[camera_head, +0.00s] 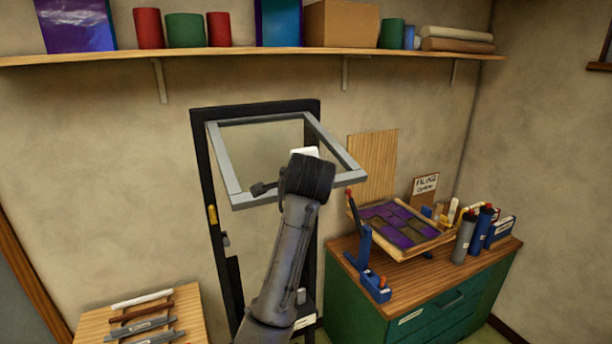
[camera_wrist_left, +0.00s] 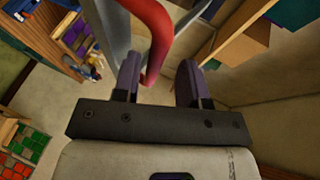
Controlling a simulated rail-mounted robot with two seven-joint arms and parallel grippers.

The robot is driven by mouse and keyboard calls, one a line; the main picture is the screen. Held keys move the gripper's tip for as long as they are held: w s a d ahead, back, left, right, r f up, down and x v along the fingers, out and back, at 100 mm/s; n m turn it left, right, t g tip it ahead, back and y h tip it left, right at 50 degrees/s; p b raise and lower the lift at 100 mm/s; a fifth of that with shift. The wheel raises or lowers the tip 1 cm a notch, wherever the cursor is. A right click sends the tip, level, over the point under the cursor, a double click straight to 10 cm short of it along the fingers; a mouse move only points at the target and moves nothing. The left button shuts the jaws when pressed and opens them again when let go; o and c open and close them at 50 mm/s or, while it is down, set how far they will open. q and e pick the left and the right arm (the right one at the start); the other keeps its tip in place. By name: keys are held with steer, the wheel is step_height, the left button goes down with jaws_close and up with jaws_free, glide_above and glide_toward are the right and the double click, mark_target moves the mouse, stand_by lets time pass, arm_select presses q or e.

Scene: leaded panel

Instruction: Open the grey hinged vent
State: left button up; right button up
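The grey hinged vent (camera_head: 226,165) is a light grey framed pane in a tall black frame (camera_head: 203,170). It is tilted, its lower edge swung out from the black frame. My arm rises from the bottom middle of the head view, with its dark wrist in front of the vent's lower bar; its fingers are hidden there. In the left wrist view my left gripper (camera_wrist_left: 160,82) has its two fingers apart. A red curved bar (camera_wrist_left: 158,40) reaches down between them, nearer the left finger; contact is unclear. Grey bars show beyond. My right gripper is not in view.
A wooden shelf (camera_head: 270,52) with boxes and jars runs above the vent. At right, a green cabinet (camera_head: 430,314) carries a purple panel (camera_head: 405,224), blue tools and bottles. A wooden board with tools (camera_head: 140,318) is at lower left.

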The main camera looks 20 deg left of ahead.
arm_select(q)
steer(key=b+v, duration=0.5)
steer(key=v, duration=0.7)
steer(key=shift+s, duration=0.15)
